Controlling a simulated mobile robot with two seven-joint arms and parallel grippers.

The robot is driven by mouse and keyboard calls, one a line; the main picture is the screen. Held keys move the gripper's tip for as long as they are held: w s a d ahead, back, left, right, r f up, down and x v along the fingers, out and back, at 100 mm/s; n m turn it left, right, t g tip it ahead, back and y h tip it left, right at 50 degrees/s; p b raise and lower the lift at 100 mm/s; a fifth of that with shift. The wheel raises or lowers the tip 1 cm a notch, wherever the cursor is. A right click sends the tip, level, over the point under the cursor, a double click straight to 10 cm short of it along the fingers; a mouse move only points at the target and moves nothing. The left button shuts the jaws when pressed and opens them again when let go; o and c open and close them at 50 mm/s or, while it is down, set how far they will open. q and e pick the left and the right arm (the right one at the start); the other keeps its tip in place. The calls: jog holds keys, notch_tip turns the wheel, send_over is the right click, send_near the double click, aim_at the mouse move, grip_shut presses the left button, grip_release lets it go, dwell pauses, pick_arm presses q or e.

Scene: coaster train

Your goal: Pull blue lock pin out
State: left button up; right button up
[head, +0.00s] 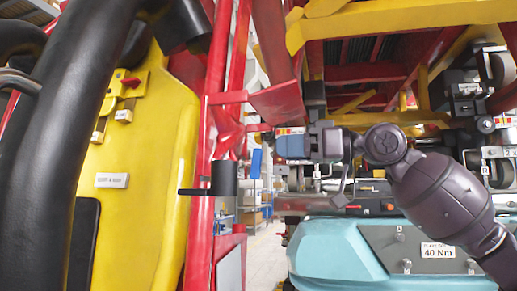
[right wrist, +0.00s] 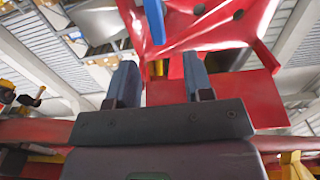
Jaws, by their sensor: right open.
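The blue lock pin (right wrist: 155,20) shows in the right wrist view as a narrow blue bar at the top edge, in front of a red steel plate (right wrist: 215,30). Its upper end is cut off by the frame. My right gripper (right wrist: 160,62) is open, with its two blue-grey fingers apart and nothing between them. The pin lies beyond the fingertips, roughly in line with the gap, and appears apart from them. In the head view my right gripper (head: 315,92) is beside the red frame, and I cannot clearly pick out the pin. My left gripper is not in view.
Red uprights (head: 213,130) and a yellow beam (head: 400,22) stand close around the right arm. A yellow seat shell (head: 150,150) with black restraints fills the left. A teal cover (head: 335,250) marked 40 Nm is below. A narrow aisle with shelves opens in the middle.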

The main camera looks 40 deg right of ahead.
aim_at(256, 151)
jog(key=shift+p+x, duration=0.7)
jog(key=shift+x, duration=2.65)
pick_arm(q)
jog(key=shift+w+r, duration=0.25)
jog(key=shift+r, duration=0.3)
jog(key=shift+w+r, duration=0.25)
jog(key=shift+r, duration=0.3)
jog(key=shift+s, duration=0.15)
pick_arm(e)
jog(key=shift+c, duration=1.1)
grip_shut()
jog(key=shift+c, duration=2.3)
grip_release()
grip_shut()
